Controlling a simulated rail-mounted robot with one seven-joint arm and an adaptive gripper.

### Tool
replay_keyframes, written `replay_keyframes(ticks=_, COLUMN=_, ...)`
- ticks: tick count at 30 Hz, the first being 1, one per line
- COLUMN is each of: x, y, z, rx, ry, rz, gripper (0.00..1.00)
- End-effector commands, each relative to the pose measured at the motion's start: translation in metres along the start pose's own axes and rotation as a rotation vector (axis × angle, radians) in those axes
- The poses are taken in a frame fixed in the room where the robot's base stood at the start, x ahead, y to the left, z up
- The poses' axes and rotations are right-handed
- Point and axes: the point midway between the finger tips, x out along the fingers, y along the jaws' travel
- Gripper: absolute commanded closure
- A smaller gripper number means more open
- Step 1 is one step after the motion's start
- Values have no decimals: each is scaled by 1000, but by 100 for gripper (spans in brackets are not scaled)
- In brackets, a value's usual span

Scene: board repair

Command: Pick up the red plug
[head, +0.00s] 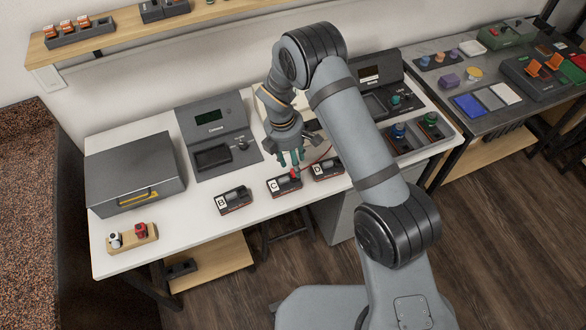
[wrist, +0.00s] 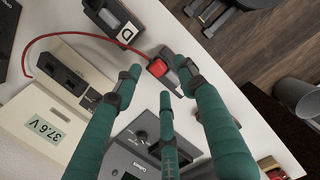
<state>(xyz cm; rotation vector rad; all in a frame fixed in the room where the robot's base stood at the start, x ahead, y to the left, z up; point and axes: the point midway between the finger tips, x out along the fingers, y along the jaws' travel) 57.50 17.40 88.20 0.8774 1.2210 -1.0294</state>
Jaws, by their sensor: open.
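The red plug (wrist: 157,67) shows in the wrist view between my spread fingertips, at the end of a thin red cable. It sits at the module marked C (head: 285,185); whether it is seated in it I cannot tell. In the head view the plug (head: 294,173) is a small red spot just below my fingertips. My gripper (head: 291,160) is open over module C, with green fingers. In the wrist view my gripper (wrist: 163,78) has its fingers around the plug with gaps, and nothing is held. One finger hides part of module C.
Module B (head: 233,200) stands left of C, and module D (head: 326,169) close on the right. The red cable (wrist: 90,33) loops to a meter (wrist: 45,125) reading 37.6 V. A wooden holder (head: 148,240) with a white and a red piece stands at the front left.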

Motion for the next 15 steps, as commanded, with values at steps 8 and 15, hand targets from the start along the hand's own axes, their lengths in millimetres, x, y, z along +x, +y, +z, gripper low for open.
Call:
replay_keyframes(ticks=8, x=24, y=3, z=-1, rx=0, ry=-1, rz=-4, gripper=59)
replay_keyframes(ticks=15, x=51, y=5, z=-2, rx=1, ry=0, rz=-1, gripper=59)
